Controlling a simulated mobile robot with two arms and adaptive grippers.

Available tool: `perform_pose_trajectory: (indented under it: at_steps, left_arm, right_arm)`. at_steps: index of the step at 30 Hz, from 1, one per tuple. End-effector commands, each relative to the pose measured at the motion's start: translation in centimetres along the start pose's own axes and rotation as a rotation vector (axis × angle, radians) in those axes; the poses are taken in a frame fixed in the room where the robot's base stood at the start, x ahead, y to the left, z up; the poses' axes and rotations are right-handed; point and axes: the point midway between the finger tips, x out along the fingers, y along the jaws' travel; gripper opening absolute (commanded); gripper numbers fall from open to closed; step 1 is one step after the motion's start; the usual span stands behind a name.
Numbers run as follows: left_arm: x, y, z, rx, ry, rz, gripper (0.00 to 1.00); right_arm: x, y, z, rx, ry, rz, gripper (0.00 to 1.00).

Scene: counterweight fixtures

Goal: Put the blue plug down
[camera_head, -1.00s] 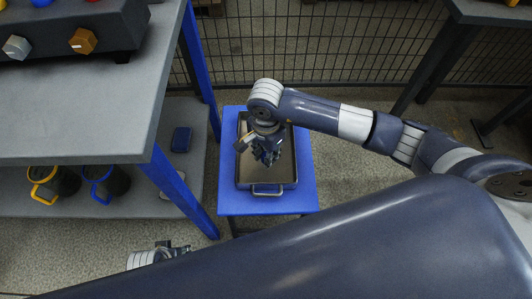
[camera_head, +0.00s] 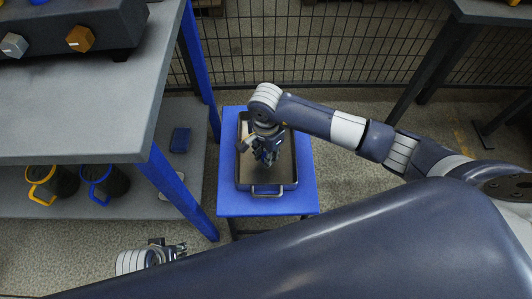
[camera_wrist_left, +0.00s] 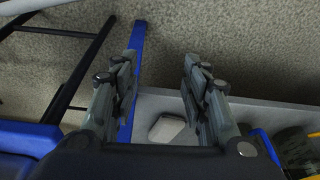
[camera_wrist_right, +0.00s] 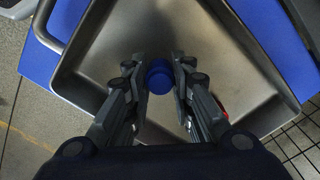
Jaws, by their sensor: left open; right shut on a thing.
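The blue plug (camera_wrist_right: 159,76) is between the fingertips of my right gripper (camera_wrist_right: 157,84) in the right wrist view, with its round end showing. My right gripper is shut on it, above the metal tray (camera_wrist_right: 95,62). In the head view my right gripper (camera_head: 266,155) points down inside the outline of the tray (camera_head: 270,187), and the plug is not clearly visible there. I cannot tell whether the plug touches the tray floor. My left gripper (camera_head: 180,251) is open and empty near the lower shelf; its spread fingers show in the left wrist view (camera_wrist_left: 158,80).
The tray stands on a blue stand (camera_head: 228,201). A grey table (camera_head: 80,120) is at left, its lower shelf holding a blue box (camera_head: 180,140) and dark pots with yellow (camera_head: 42,186) and blue (camera_head: 97,184) trim. A small red thing (camera_wrist_right: 223,108) shows behind the right finger.

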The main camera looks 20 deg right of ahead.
Motion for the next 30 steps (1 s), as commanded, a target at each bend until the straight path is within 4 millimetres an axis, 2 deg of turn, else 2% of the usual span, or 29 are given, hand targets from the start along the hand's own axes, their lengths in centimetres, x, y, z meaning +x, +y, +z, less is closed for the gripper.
perform_pose_trajectory:
  at_steps: [30]
  left_arm:
    - [-2.8,-0.2,-0.8,-0.005,0.015,-0.003,0.42]
  right_arm:
    - [0.9,0.0,0.0,0.001,0.000,0.000,0.00]
